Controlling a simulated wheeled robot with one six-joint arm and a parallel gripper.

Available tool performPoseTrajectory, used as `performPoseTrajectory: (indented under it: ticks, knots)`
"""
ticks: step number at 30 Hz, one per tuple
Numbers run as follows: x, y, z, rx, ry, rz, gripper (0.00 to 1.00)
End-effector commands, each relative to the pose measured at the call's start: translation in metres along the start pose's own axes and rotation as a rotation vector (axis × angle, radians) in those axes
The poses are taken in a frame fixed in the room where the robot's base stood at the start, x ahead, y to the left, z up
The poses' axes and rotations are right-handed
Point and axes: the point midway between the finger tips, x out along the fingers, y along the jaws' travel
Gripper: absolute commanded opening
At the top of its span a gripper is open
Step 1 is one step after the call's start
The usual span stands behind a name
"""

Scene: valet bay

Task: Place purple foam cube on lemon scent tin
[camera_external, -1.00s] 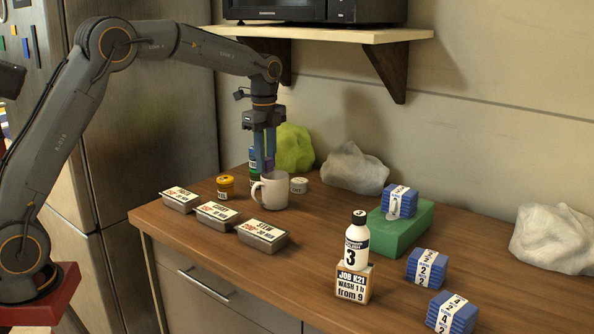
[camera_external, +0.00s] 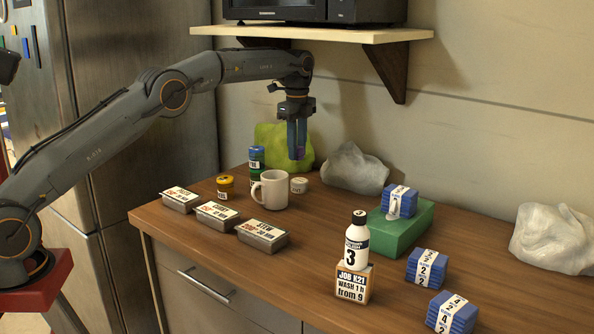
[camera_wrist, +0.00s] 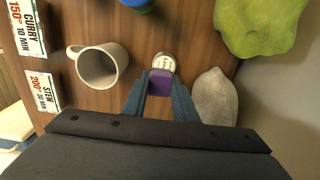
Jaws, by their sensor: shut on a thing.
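My gripper (camera_external: 297,150) is shut on the purple foam cube (camera_wrist: 160,82), seen between the fingertips in the wrist view. In the external view the fingers mostly hide the cube. It is held in the air above the counter, behind and right of the white mug. A small round white-lidded tin (camera_external: 299,185) stands on the counter below the gripper. It also shows in the wrist view (camera_wrist: 164,60), just beyond the cube, with writing on its lid too small to read. It looks like the lemon scent tin, but I cannot confirm this.
A white mug (camera_external: 270,190) stands close left of the tin. A yellow-lidded jar (camera_external: 225,187) and a blue-green can (camera_external: 257,162) stand farther left. A green bag (camera_external: 285,145) and a grey bag (camera_external: 352,168) lie behind. A shelf (camera_external: 330,35) hangs above.

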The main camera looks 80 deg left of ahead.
Motion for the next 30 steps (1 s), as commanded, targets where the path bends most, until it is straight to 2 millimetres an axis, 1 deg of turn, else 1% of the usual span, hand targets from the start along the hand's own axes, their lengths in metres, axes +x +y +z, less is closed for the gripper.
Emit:
performPoseTrajectory:
  ticks: [6, 15, 20, 23, 27, 30]
  knots:
    - [0.0, -0.007, -0.001, 0.0, 0.0, 0.0, 0.05]
    - [0.028, -0.006, 0.0, 0.0, 0.0, 0.001, 0.05]
    - [0.035, -0.006, 0.0, 0.0, 0.0, 0.001, 0.05]
    - [0.046, -0.005, 0.0, 0.0, 0.0, 0.004, 0.05]
    - [0.065, -0.007, 0.0, 0.0, 0.0, 0.002, 0.05]
    - [0.069, -0.01, -0.001, 0.0, 0.0, -0.001, 0.05]
